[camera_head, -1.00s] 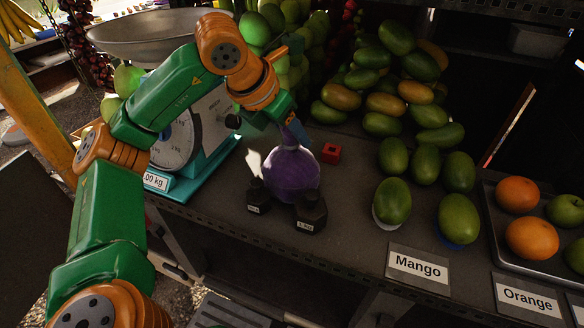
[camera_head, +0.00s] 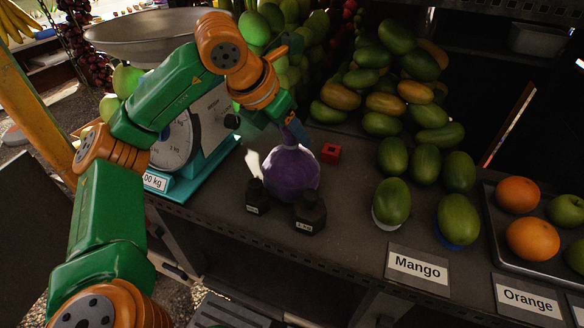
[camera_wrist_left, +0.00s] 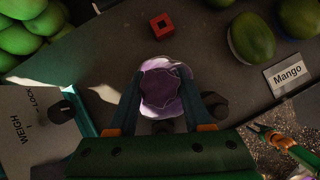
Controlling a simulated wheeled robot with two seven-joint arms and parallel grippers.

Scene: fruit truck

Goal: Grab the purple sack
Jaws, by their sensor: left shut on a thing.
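The purple sack (camera_head: 290,175) is round, with a gathered top, and stands on the dark counter behind two black weights. It also shows in the left wrist view (camera_wrist_left: 160,88), seen from above between my fingers. My left gripper (camera_head: 293,135) reaches down from above and is shut on the neck of the sack. In the left wrist view its two fingers (camera_wrist_left: 163,100) press on either side of the sack's top.
Two black weights (camera_head: 310,212) (camera_head: 256,197) stand close in front of the sack. A red cube (camera_head: 331,153) lies behind it to the right. A teal scale (camera_head: 205,150) stands to the left. Mangoes (camera_head: 392,200) and an orange tray (camera_head: 500,240) fill the right side.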

